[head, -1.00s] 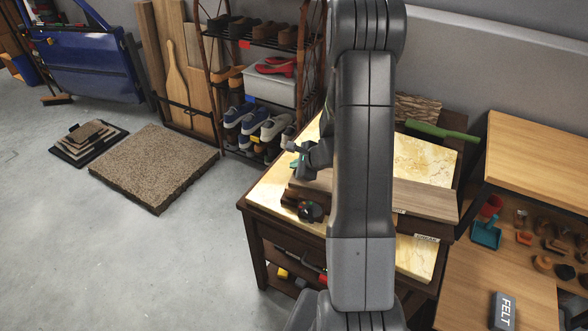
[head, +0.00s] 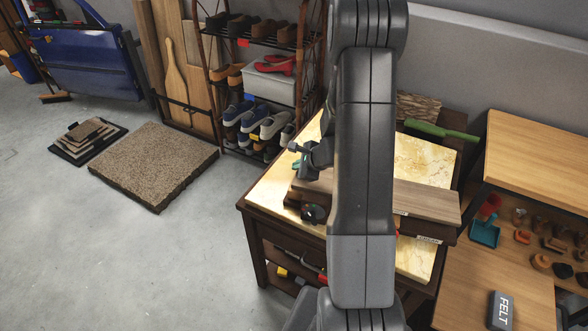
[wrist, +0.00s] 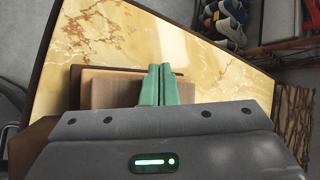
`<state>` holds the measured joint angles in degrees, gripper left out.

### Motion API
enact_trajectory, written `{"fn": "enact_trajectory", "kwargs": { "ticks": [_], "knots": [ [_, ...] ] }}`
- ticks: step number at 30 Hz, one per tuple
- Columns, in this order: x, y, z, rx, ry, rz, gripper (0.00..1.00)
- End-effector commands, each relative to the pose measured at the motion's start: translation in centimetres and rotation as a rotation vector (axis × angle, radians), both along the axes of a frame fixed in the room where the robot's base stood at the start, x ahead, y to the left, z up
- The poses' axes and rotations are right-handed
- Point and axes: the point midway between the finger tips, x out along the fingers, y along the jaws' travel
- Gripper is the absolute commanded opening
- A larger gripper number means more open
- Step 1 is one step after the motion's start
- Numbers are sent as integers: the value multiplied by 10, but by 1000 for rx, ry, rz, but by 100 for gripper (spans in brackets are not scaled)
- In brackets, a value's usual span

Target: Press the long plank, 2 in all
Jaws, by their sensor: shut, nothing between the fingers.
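The long plank (head: 428,203) is grey-brown and lies across the marble-topped table (head: 425,158). My arm hides its middle in the head view. I cannot tell whether the fingertips touch the plank. In the head view the gripper (head: 301,165) is partly hidden at the plank's left end.
A dark clamp-like item (head: 314,212) sits by the plank's left end. A green-handled brush (head: 440,131) lies at the table's back. A shoe rack (head: 262,80) stands behind. A wooden workbench (head: 530,160) with small tools is to the right.

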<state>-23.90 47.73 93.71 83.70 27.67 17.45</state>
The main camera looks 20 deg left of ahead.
Motion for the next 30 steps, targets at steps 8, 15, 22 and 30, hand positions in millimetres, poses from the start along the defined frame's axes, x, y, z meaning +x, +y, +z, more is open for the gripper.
{"fn": "enact_trajectory", "kwargs": {
  "ticks": [8, 15, 22, 30],
  "knots": [
    [0, 3, 32, 3, -4, 2, 0],
    [1, 4, 51, 5, -3, 2, 0],
    [0, 4, 50, 5, -3, 2, 0],
    [1, 4, 50, 5, -3, 2, 0]
  ]
}}
